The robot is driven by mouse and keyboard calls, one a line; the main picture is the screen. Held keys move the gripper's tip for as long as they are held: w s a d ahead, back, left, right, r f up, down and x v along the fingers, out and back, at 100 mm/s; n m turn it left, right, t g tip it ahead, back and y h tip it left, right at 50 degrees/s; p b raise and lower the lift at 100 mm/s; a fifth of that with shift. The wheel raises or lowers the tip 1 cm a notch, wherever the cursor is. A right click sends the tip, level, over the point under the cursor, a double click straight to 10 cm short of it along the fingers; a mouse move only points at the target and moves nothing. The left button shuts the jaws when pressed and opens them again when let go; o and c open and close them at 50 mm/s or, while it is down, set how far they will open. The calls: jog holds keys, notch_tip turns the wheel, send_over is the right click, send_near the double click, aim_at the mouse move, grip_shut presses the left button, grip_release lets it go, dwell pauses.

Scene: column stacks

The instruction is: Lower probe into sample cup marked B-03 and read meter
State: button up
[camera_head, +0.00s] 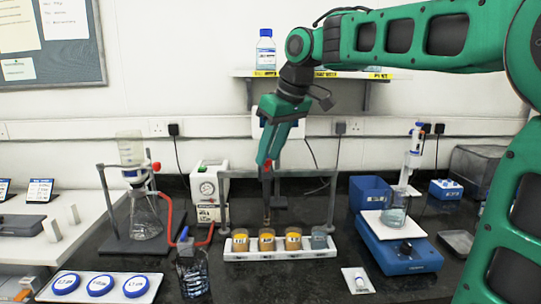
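A white rack (280,255) on the dark bench holds a row of sample cups. Three have brown contents and yellow labels: the left cup (240,241), the second cup (266,241) and the third cup (293,240). The rightmost cup (320,240) looks grey and clear. The label writing is too small to read, so I cannot tell which is B-03. My gripper (266,168) points down above the second cup and appears shut on a thin dark probe (267,204). The probe tip is close over that cup; contact is unclear. A white and blue box, perhaps the meter, is partly hidden behind my gripper.
A grey frame (333,202) has posts on both sides of the rack and a bar above it. A flask assembly (144,215) and gauge unit (208,190) stand left. A blue instrument (402,250) with a beaker (395,210) stands right. A small white tray (357,281) lies in front.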

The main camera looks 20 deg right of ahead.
jog(key=shift+r, duration=0.1)
jog(key=v, duration=1)
jog(key=shift+r, duration=0.3)
jog(key=shift+d, duration=0.1)
